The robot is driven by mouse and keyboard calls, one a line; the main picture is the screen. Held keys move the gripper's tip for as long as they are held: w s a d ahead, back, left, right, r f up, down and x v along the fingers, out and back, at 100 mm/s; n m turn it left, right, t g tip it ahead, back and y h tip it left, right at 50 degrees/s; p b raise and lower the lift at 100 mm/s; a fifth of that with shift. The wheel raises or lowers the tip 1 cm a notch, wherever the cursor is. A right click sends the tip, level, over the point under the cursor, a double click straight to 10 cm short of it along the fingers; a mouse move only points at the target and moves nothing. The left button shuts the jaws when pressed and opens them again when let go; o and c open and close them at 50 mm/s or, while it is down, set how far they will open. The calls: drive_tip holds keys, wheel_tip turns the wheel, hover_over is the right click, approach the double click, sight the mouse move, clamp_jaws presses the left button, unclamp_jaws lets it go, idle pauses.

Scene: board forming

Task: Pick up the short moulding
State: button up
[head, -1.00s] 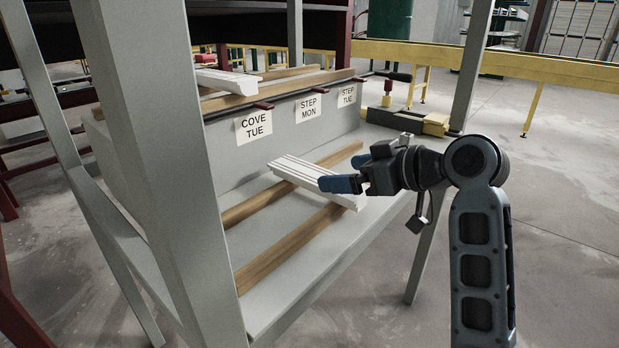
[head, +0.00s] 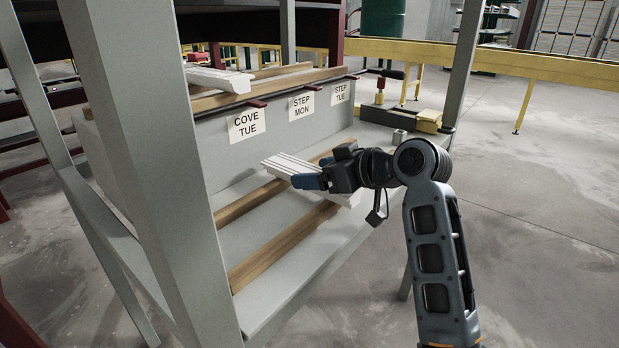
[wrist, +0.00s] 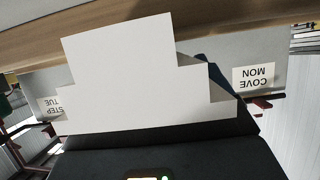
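A short white moulding (head: 346,198) lies across two wooden rails on the lower shelf. My gripper (head: 308,181), with blue fingers, is at the moulding and covers its middle in the head view. In the wrist view the moulding's stepped white end face (wrist: 145,80) is very close and fills the middle. Part of one blue finger (wrist: 213,78) shows behind its right side; the other finger is hidden. The moulding appears to rest on the rails. I cannot tell whether the fingers are closed on it.
The two wooden rails (head: 270,250) run along the lower shelf (head: 285,290). Another white moulding (head: 218,78) lies on the upper rails, above the COVE TUE label (head: 246,125). A grey frame post (head: 150,150) stands at the left.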

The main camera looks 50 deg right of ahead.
drive_tip(key=c, duration=1)
drive_tip(key=shift+r, duration=0.2)
drive_tip(key=shift+s+r, duration=0.15)
drive_tip(key=shift+r, duration=0.1)
wheel_tip(320, 180, up, 6)
drive_tip(key=shift+r+p, duration=0.15)
drive_tip(key=shift+p, duration=0.25)
drive_tip(key=shift+s+d+p, duration=0.2)
drive_tip(key=shift+s+p, duration=1.05)
drive_tip(key=shift+s, duration=3.7)
drive_tip(key=shift+s+d+p, duration=0.15)
drive_tip(key=shift+s+p, duration=1.1)
drive_tip(key=shift+s, duration=3.65)
